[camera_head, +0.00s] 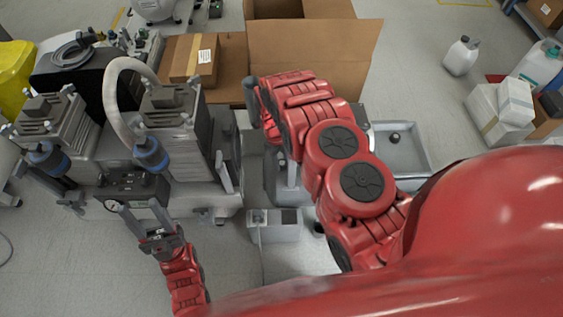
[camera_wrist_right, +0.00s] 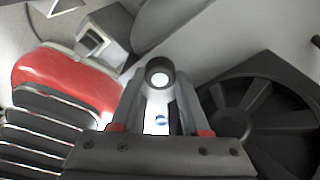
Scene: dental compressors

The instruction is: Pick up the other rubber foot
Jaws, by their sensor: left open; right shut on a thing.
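My right gripper (camera_wrist_right: 159,88) is shut on a small round dark ring with a bright centre, which looks like a rubber foot (camera_wrist_right: 160,63). It sits between the fingertips in the right wrist view. In the head view the right gripper is hidden by my own red arm. A small dark round piece, perhaps a rubber foot (camera_head: 395,138), lies in the grey tray (camera_head: 416,183) right of that arm. My left gripper (camera_head: 140,208) is open and empty, its fingers in front of the compressor's dark gauge box (camera_head: 130,190).
The compressor (camera_head: 178,145) with grey pump heads and a curved hose fills the left. Open cardboard boxes (camera_head: 315,50) are behind. White packages (camera_head: 500,112) and bottles (camera_head: 461,56) are at the right.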

